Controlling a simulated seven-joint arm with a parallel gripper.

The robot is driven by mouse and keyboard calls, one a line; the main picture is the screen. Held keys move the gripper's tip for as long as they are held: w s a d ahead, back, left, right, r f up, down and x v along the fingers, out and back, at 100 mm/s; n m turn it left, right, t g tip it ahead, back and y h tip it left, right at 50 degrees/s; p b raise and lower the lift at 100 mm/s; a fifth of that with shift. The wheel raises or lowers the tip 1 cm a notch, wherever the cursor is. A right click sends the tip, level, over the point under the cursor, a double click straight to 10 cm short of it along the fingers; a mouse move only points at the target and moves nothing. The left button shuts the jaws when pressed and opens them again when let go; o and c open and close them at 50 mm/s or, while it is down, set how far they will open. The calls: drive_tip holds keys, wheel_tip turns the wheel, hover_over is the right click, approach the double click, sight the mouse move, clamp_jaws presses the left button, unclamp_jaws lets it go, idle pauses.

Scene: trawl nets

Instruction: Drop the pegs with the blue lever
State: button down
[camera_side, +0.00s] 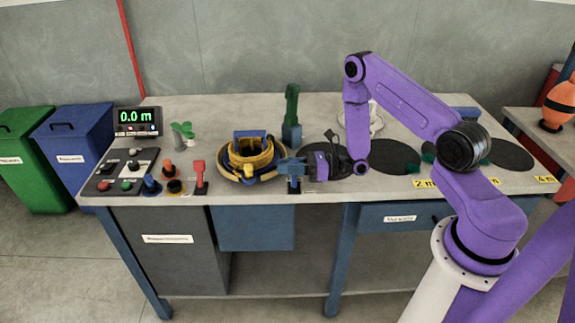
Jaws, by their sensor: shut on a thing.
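The blue lever (293,168) stands near the front edge of the table, just right of the yellow coil. My gripper (312,161) is low over the table, reaching left to the lever's right side, and is shut on it. The dark fingers are small here, and the exact contact is hard to see. I cannot make out any pegs for certain.
A yellow coil (252,153) and a red lever (198,175) stand to the left. A tall green lever (291,105) stands behind. The display (137,120) reads 0.0 m above a button panel (127,171). Dark round mats (395,157) lie right.

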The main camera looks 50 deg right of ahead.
drive_tip(key=n, duration=0.1)
drive_tip(key=s+a+n, duration=0.1)
drive_tip(key=n, duration=0.1)
drive_tip(key=s+n, duration=0.1)
drive_tip(key=shift+a+n, duration=0.3)
drive_tip(key=shift+a, duration=0.1)
drive_tip(key=shift+s+a+f+n, duration=0.15)
drive_tip(key=shift+s+a+n, duration=0.2)
drive_tip(key=shift+n, duration=0.6)
drive_tip(key=shift+s+a+f+n, duration=0.15)
drive_tip(key=shift+s+a+n, duration=0.15)
drive_tip(key=shift+n, duration=0.65)
drive_tip(key=c, duration=1)
unclamp_jaws()
drive_tip(key=shift+c, duration=0.2)
drive_tip(key=v, duration=1.7)
drive_tip(key=shift+s, duration=0.2)
drive_tip(key=shift+d+r, duration=0.1)
